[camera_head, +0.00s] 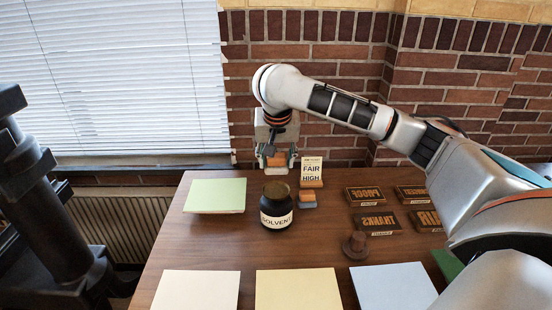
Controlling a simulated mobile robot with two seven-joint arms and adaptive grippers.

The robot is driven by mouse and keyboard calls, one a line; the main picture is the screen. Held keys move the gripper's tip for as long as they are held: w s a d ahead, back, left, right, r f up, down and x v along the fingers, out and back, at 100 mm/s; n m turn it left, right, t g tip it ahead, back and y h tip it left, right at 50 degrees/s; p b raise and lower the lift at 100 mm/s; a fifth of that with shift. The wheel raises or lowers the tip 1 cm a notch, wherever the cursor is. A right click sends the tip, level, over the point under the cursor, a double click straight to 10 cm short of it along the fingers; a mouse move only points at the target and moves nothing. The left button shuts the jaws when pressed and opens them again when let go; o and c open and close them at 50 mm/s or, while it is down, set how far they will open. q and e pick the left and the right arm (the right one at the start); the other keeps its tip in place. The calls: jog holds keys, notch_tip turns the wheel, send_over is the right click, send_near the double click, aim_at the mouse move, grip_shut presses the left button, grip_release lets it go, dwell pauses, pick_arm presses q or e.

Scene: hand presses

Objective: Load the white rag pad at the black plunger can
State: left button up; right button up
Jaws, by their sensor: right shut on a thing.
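The black plunger can (268,213) stands upright on the wooden table, with a brownish top and a pale SOLVENT label. My right gripper (276,162) is behind and above the can and shut on a small pale and orange thing, which looks like the white rag pad (276,169). The fingers hide part of it. It appears apart from the can, though the exact gap is hard to judge. My left gripper is not in view.
Behind the can stand a FAIR HIGH card (312,168) and a small orange-and-blue-grey block (308,198). Lettered wooden blocks (375,222) and a brown knobbed tool (355,245) lie right. A green sheet (215,196) lies left; white, yellow and blue sheets line the front.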

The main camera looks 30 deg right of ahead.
aim_at(277, 174)
jog(key=shift+f, duration=2.85)
jog(key=shift+f, duration=0.55)
jog(key=shift+r, duration=0.1)
jog(key=shift+r, duration=3.45)
